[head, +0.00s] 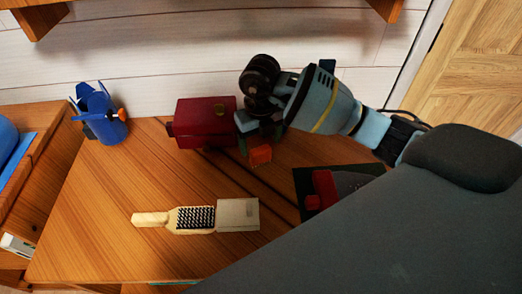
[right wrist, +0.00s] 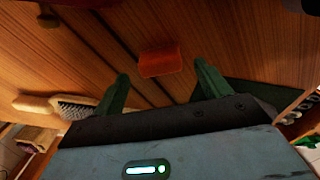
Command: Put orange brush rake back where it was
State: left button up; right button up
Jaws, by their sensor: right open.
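A small orange block-like piece (head: 261,154), which looks like the orange brush rake, lies on the wooden table just in front of my right gripper (head: 262,132). In the right wrist view the orange piece (right wrist: 161,60) shows ahead of and between the two green fingers of the right gripper (right wrist: 161,78). The fingers are apart with nothing between them, and I see no contact with the piece. My left gripper is in neither view.
A dark red box (head: 205,122) stands close left of the right gripper. A pale-handled brush (head: 195,219) lies in front, a blue cup-like holder (head: 100,118) stands at the back left, and a dark green mat (head: 350,172) with a red item lies right. The left middle tabletop is clear.

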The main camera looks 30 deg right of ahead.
aim_at(261, 149)
notch_tip(261, 149, up, 6)
